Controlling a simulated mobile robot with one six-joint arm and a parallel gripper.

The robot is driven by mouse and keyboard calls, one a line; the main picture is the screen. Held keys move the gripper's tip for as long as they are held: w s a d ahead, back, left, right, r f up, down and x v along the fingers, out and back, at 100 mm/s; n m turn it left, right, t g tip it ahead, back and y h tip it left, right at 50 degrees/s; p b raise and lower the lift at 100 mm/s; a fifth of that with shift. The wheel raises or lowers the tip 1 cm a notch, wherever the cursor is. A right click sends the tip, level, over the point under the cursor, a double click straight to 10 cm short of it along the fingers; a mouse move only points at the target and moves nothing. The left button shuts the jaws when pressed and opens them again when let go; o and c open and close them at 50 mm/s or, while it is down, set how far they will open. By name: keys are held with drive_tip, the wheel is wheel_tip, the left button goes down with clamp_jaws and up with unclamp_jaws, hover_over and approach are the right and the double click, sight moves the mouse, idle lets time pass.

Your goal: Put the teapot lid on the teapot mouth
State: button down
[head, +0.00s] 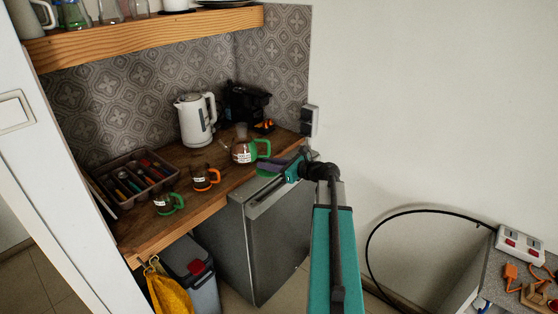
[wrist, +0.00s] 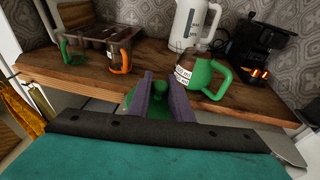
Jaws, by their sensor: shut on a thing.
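The teapot (head: 243,151) is a glass pot with a green handle and a white label. It stands upright on the wooden counter, and in the wrist view (wrist: 203,76) it is just beyond and right of my fingers. My gripper (head: 284,164) is at the counter's front edge, right of the teapot in the head view. In the wrist view its purple fingers (wrist: 162,88) are shut on the green teapot lid (wrist: 160,103), gripped by its knob. The lid also shows below the fingers in the head view (head: 266,173). It is apart from the teapot, and the fingers partly hide it.
Two glass cups, one orange-handled (head: 205,178) and one green-handled (head: 166,203), stand left on the counter (head: 150,235). A cutlery tray (head: 130,180) is behind them. A white kettle (head: 195,120) and black coffee machine (head: 247,103) stand at the back. A shelf (head: 150,37) hangs above.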

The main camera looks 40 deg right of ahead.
drive_tip(key=s+a+f+n+g+y, duration=0.1)
drive_tip(key=a+n+y, duration=0.1)
drive_tip(key=a, duration=0.9)
drive_tip(key=s+a+n+g+y+b, duration=0.1)
drive_tip(key=a+n+g+y, duration=0.1)
drive_tip(key=a, duration=0.9)
drive_tip(key=s+a+f+n+g+y, duration=0.1)
drive_tip(key=a+n+g+y, duration=0.1)
drive_tip(key=a, duration=1)
drive_tip(key=shift+s+f+n+y+b, duration=0.3)
drive_tip(key=shift+f+y+b, duration=0.05)
drive_tip(key=shift+y, duration=0.25)
drive_tip(key=shift+a, duration=0.15)
